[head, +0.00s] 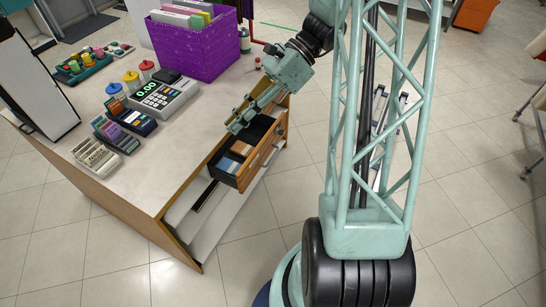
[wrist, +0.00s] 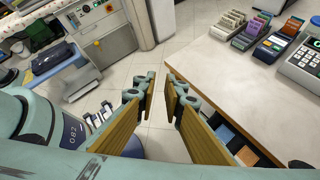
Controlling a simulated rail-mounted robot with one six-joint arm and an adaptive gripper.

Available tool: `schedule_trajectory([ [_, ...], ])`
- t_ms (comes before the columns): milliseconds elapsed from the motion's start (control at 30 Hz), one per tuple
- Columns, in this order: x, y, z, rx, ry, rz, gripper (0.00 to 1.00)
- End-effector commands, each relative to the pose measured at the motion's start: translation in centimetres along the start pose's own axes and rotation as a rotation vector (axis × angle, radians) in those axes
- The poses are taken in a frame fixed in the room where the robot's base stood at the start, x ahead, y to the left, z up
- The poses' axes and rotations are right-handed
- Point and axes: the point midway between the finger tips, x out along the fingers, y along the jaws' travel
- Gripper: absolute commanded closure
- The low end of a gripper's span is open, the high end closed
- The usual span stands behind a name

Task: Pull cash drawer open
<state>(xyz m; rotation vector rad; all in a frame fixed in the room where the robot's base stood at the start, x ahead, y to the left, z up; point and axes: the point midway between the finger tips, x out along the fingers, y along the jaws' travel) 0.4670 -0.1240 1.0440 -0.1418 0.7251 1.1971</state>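The cash drawer stands pulled out from the counter, its wooden front (head: 267,152) clear of the counter side. A handle shows on that front. Inside, compartments hold blue and tan notes, and the far part is dark. The open drawer also shows at the lower right of the wrist view (wrist: 228,140), partly hidden behind a finger. My gripper (head: 240,113) is above the counter edge at the drawer's far end. In the wrist view my gripper (wrist: 160,85) has its two fingers apart, with only floor visible between them. It holds nothing, and I see no contact with the handle.
The counter (head: 150,178) carries a cash register (head: 160,97), a card terminal (head: 130,118), a purple bin (head: 195,45) and spool trays. Below the drawer is an open shelf (head: 215,205).

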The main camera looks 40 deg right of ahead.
Motion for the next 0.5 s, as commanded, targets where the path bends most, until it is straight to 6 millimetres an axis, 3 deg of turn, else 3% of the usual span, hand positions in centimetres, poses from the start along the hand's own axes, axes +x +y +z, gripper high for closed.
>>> schedule_trajectory([
  [500,-0.8,-4.9,-6.3,0.33,-0.194,-0.077,0.9],
])
